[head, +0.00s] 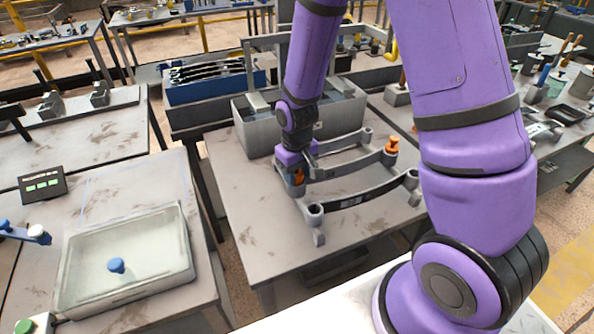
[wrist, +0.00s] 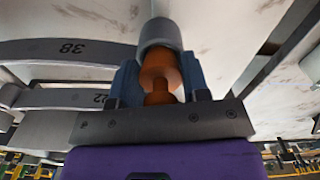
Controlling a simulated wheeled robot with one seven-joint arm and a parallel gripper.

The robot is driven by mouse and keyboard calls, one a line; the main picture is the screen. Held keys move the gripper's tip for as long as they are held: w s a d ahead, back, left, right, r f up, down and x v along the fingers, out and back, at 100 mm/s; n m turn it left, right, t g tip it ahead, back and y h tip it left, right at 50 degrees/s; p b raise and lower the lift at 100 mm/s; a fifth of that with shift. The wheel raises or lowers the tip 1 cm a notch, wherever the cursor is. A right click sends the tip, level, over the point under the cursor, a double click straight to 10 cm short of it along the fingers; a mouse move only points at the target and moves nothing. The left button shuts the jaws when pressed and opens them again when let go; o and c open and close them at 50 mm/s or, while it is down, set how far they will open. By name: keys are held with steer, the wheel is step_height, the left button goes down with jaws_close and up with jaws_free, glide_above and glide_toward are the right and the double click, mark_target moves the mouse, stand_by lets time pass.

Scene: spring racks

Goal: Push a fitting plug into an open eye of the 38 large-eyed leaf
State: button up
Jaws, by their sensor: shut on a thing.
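My gripper (wrist: 160,85) is shut on an orange plug (wrist: 160,72), which also shows in the head view (head: 298,177). The plug's far end meets a grey round eye (wrist: 160,33); I cannot tell how deep it sits. The curved leaf marked 38 (wrist: 70,50) runs to this eye in the wrist view. A leaf marked 22 (wrist: 98,97) lies beside it. In the head view, the middle leaf (head: 350,173) has another orange plug (head: 391,147) at its right end. The front dark leaf (head: 365,194) has open eyes at both ends.
A grey bin (head: 258,132) stands behind the leaves. A clear tray (head: 75,290) with a blue plug (head: 116,265) stands on the left table. A blue crate (head: 205,90) is at the back. The table front (head: 262,235) is bare.

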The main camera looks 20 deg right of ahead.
steer(key=shift+f, duration=0.3)
steer(key=o, duration=1.4)
steer(key=shift+c, duration=0.2)
steer(key=shift+r, duration=3.5)
